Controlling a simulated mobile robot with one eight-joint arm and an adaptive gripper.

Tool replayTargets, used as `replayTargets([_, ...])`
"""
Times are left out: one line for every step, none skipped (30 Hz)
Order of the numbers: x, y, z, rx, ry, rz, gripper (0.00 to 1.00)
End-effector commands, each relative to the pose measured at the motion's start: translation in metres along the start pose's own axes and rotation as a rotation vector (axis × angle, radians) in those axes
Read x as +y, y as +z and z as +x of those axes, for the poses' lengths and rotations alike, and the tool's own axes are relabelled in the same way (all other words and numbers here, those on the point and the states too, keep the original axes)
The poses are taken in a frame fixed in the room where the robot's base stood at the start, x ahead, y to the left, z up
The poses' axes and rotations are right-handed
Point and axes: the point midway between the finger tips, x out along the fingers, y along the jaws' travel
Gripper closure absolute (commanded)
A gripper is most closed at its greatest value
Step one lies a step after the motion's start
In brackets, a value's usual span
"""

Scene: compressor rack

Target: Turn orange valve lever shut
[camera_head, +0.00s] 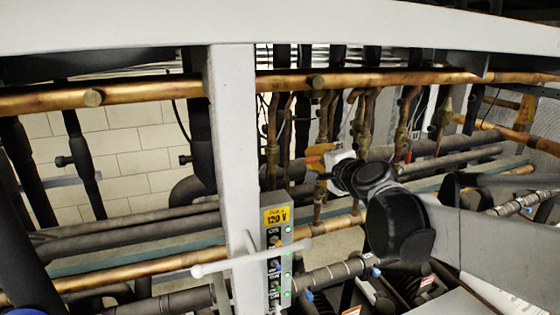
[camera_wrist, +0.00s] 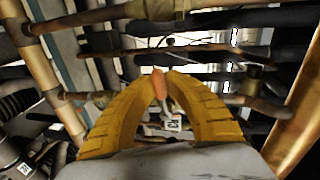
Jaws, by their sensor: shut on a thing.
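The orange valve lever (camera_wrist: 158,84) shows in the wrist view as a short orange handle between the tips of my gripper (camera_wrist: 160,76). The two curved yellow fingers are closed in on it from both sides. Below the lever, between the fingers, is a small metal piece with a white tag (camera_wrist: 173,125). In the head view my gripper (camera_head: 314,158) reaches left among the vertical copper pipes. There the lever cannot be told apart from the yellow fingers, and the valve body is mostly hidden.
Copper pipes (camera_head: 145,91) run across the rack, with several vertical lines close around my gripper. A white post (camera_head: 236,150) stands to its left, bearing a panel with a yellow 120 V label (camera_head: 277,217). Dark insulated pipes (camera_head: 130,228) run below. Free room is tight.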

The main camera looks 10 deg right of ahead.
Motion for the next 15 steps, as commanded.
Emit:
replayTargets([-0.0013,-0.0005,-0.0006,-0.003,0.0,0.023,1.0])
replayTargets([-0.0018,-0.0007,-0.0007,-0.005,0.0,0.034,1.0])
replayTargets([-0.0024,-0.0008,-0.0008,-0.008,0.0,0.047,1.0])
replayTargets([-0.0028,-0.0009,-0.0009,-0.009,0.0,0.057,1.0])
replayTargets([-0.0031,-0.0009,-0.001,-0.011,0.0,0.066,1.0])
replayTargets([-0.0035,-0.0009,-0.001,-0.013,-0.001,0.076,1.0])
replayTargets([-0.0038,-0.0009,-0.0011,-0.015,-0.001,0.082,1.0])
replayTargets([-0.004,-0.0009,-0.0011,-0.016,-0.001,0.087,1.0])
replayTargets([-0.0043,-0.0008,-0.0012,-0.017,-0.001,0.093,1.0])
replayTargets([-0.0044,-0.0008,-0.0012,-0.018,-0.001,0.096,1.0])
replayTargets([-0.0045,-0.0008,-0.0012,-0.019,0.0,0.099,1.0])
replayTargets([-0.0046,-0.0008,-0.0012,-0.019,0.0,0.101,1.0])
replayTargets([-0.0046,-0.0008,-0.0012,-0.019,0.0,0.103,1.0])
replayTargets([-0.0047,-0.0007,-0.0012,-0.02,0.0,0.104,1.0])
replayTargets([-0.0047,-0.0007,-0.0012,-0.02,0.0,0.104,1.0])
